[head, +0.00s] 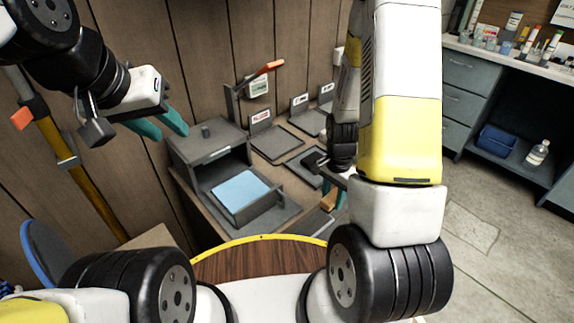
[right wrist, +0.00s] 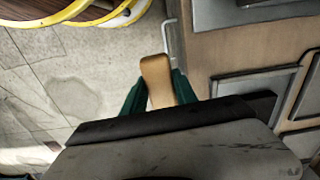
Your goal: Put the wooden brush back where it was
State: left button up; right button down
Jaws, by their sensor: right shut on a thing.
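The wooden brush (right wrist: 156,72) shows in the right wrist view as a tan, rounded wooden piece between two teal fingers. My right gripper (right wrist: 158,98) is shut on it. In the head view, a small part of the wooden brush (head: 328,201) shows below my right gripper (head: 334,192), over the right side of the bench. The rest of the brush is hidden by my gripper and arm, and I see no bristles. My left gripper (head: 174,133) is open and empty in the head view, held left of the grey box on the bench.
The bench holds a grey box (head: 208,145), a blue sheet (head: 240,190) in a grey tray and several flat grey trays (head: 282,142) with label stands. A yellow-rimmed round wooden top (head: 260,262) is in front. Floor on the right is clear.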

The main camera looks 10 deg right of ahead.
jog(key=shift+f, duration=0.1)
jog(key=shift+w+a, duration=0.2)
jog(key=shift+w, duration=0.05)
send_over(292, 184)
jog(key=shift+s, duration=0.1)
jog(key=shift+a+f+m, duration=0.1)
jog(key=shift+m, duration=0.2)
jog(key=shift+f, duration=1.65)
jog(key=shift+f, duration=0.1)
jog(key=c, duration=1)
grip_release()
jog(key=shift+o, duration=0.2)
